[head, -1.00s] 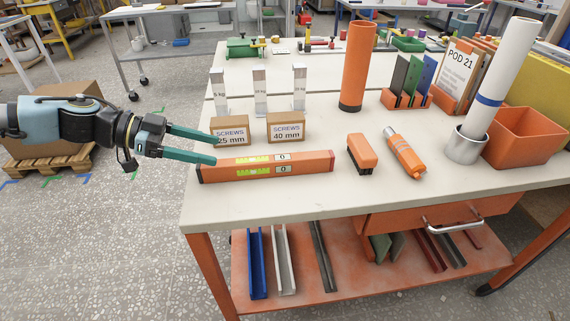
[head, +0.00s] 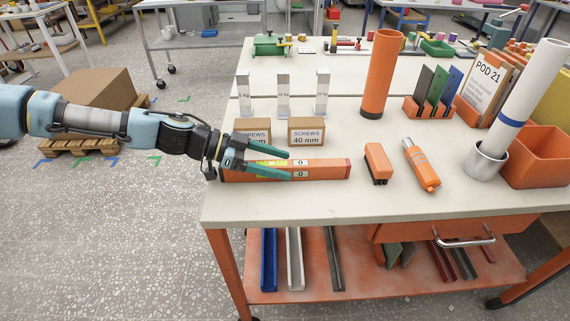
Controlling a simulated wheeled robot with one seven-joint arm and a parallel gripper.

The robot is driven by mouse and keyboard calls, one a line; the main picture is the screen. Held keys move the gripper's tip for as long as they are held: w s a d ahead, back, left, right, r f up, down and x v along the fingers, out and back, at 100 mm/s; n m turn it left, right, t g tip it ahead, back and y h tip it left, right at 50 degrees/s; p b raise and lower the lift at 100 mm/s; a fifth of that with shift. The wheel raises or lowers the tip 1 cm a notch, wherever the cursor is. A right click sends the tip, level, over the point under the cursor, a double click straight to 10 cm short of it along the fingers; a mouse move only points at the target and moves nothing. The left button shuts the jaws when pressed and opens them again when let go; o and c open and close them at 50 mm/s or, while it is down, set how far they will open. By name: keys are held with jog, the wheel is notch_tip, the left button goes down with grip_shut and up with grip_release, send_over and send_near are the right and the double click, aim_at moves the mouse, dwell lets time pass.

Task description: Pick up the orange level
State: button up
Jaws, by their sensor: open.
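The orange level (head: 335,170) lies flat along the front part of the white tabletop in the head view, with its vials and "0" marks showing. My gripper (head: 290,165) is open, with green fingers pointing right. It is over the left half of the level and hides part of it. I cannot tell how high the fingers are above the level or whether they touch it.
Two cardboard screw boxes (head: 306,131) stand just behind the level, the left one partly hidden by my gripper. An orange block-like tool (head: 377,162) and an orange cylindrical tool (head: 421,165) lie to the right. A tall orange tube (head: 381,75) stands behind. The front table strip is clear.

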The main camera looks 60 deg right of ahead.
jog(key=shift+s, duration=0.1)
grip_shut()
dwell(0.6)
